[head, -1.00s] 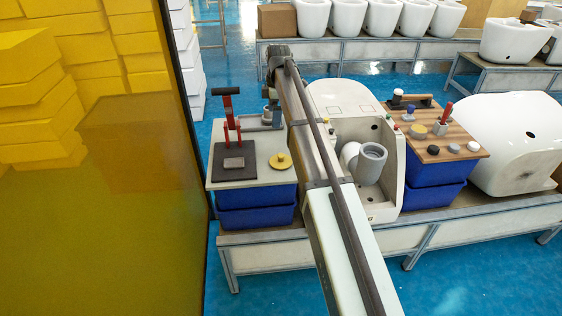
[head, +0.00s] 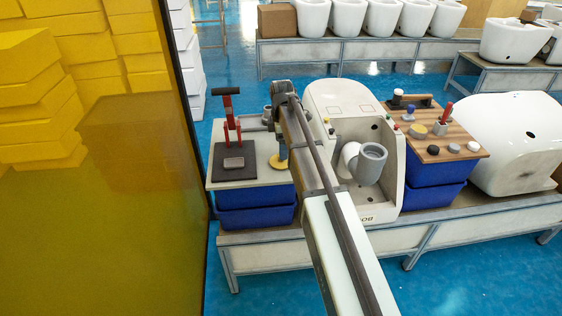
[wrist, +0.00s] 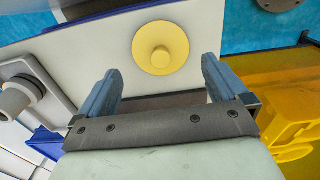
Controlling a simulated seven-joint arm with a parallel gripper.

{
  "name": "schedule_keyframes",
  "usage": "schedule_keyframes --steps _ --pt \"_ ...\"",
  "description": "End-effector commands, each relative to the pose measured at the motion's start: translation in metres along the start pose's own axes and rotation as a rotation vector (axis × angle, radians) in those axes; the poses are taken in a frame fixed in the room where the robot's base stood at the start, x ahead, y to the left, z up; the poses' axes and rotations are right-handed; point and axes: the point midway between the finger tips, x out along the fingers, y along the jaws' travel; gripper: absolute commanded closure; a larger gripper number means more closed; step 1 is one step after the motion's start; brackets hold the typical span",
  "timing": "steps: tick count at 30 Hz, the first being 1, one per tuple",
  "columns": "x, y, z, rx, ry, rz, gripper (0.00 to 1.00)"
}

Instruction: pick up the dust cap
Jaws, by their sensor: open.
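The dust cap is a yellow disc with a raised round knob. In the wrist view the dust cap (wrist: 160,48) lies flat on a pale board, just beyond the fingertips. In the head view the dust cap (head: 289,161) is near the right edge of the pale board (head: 268,145), on the blue bins, partly hidden by my gripper. My gripper (wrist: 161,70) is open and empty, its two blue fingers spread wider than the knob. The gripper (head: 280,158) is over the cap in the head view. I cannot tell the exact height gap.
On the same board are a dark pad (head: 235,163) with a small grey block, and a red-handled tool (head: 227,105). The toilet body (head: 338,100) with a grey pipe elbow (head: 368,160) stands just right. A wooden board (head: 440,140) with small items lies further right.

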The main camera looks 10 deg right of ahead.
Motion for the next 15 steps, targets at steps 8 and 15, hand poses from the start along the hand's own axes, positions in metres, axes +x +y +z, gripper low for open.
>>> schedule_keyframes --steps 8,15 --pt "0.014 -0.001 -0.001 0.0 0.0 -0.002 0.0" --pt "0.044 -0.001 -0.002 0.0 0.0 -0.002 0.0"
